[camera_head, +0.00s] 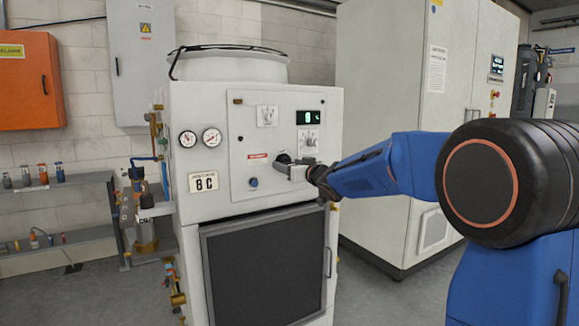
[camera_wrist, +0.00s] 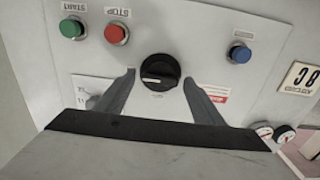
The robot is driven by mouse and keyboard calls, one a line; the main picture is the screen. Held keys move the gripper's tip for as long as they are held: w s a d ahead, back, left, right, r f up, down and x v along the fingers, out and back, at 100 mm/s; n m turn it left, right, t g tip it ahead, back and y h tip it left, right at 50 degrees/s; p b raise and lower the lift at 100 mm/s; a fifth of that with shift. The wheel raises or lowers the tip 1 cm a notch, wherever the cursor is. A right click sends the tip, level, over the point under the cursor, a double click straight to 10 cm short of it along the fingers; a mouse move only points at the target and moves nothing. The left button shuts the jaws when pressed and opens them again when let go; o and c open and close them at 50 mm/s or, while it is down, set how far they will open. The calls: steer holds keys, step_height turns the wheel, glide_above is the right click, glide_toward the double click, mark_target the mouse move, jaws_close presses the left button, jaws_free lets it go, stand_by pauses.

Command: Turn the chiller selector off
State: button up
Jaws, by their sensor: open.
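The chiller (camera_head: 220,115) is a white cabinet with a control panel on its front. In the wrist view, which is upside down, a round black selector knob (camera_wrist: 160,72) sits on this panel. I cannot read the selector's position. My gripper (camera_wrist: 158,78) is open, with one grey finger on each side of the knob and visible gaps between them. In the head view my gripper (camera_head: 288,168) is at the panel, reaching in from the right, and mostly covers the knob.
A green START button (camera_wrist: 71,28), a red STOP button (camera_wrist: 115,33) and a blue button (camera_wrist: 239,53) surround the knob. The head view shows a lit green display (camera_head: 309,117) above, two gauges (camera_head: 211,138) at left, and a tall cabinet (camera_head: 400,80) at right.

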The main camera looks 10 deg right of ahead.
steer(key=c, duration=1)
steer(key=shift+c, duration=0.2)
steer(key=shift+n, duration=0.3)
steer(key=n, duration=0.3)
steer(key=shift+a+n, duration=0.1)
steer(key=shift+n, duration=0.3)
steer(key=n, duration=0.4)
steer(key=shift+a+f+n, duration=0.1)
steer(key=shift+f+n, duration=0.05)
steer(key=shift+n, duration=2.2)
steer(key=shift+f+n, duration=0.1)
steer(key=shift+n, duration=2.25)
